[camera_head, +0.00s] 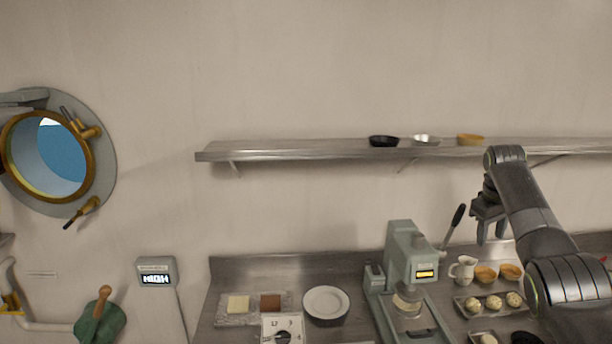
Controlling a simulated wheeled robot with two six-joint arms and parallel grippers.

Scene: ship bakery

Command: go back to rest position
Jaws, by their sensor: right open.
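My right gripper (491,232) is on the right of the head view, at the end of my dark arm that comes in from the right. Its jaws point down and are open, with nothing seen between them. It hangs above the back of the steel counter (240,273), over the white jug and orange cups. It looks apart from them. My left gripper is not in view.
A green-grey press machine (408,252) with a raised lever stands left of my right gripper. A white jug (463,268), orange cups (485,275) and a tray of dough balls (466,306) lie below. A steel wall shelf (300,150) runs behind. A white plate (326,303) sits left.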

